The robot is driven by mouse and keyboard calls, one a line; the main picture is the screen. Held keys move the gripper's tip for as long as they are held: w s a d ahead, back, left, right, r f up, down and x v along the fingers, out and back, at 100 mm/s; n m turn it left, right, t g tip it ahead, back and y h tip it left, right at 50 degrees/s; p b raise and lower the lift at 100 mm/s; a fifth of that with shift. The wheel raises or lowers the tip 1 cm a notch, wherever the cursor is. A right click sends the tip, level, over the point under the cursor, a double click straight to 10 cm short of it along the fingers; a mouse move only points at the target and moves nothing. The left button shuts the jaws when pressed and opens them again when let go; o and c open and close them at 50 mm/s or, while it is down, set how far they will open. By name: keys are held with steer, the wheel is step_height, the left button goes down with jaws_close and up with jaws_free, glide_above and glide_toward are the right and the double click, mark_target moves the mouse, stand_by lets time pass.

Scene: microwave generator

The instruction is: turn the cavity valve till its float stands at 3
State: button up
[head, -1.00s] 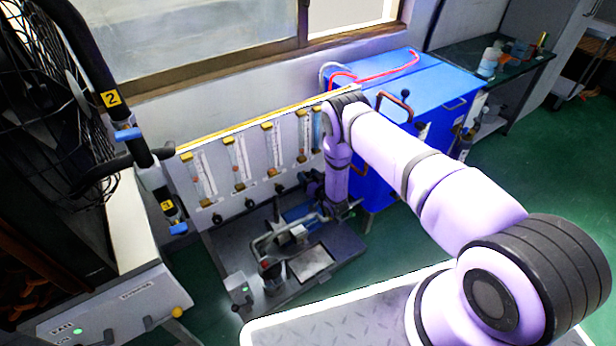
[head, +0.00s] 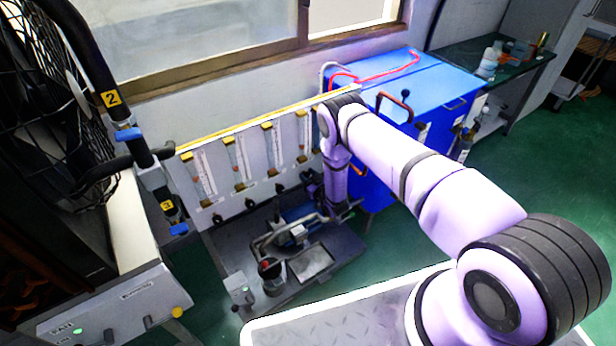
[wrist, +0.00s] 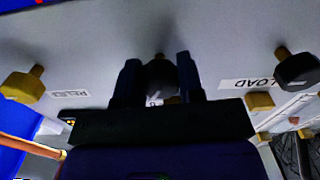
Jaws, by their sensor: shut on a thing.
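A pale flowmeter panel (head: 219,180) with several upright scale tubes and a row of black knobs stands behind a dark base in the head view. In the wrist view, my gripper (wrist: 158,66) has one dark finger on each side of a black round knob (wrist: 161,80) and is shut on it. The knob sits on a brass stem on the panel face. A small label below this knob is mostly covered by the gripper, so I cannot confirm its name. In the head view my arm hides the gripper's grip and the panel's right end. The float heights are too small to read.
A pump-like assembly (head: 285,232) stands on the dark base before the panel. A blue cabinet (head: 440,85) is at right.

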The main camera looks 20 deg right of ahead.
steer(key=o, duration=0.9)
steer(key=shift+o, duration=0.2)
steer(key=shift+s, duration=0.15)
steer(key=v, duration=1)
steer(key=shift+s+d, duration=0.15)
steer(key=shift+s, duration=0.15)
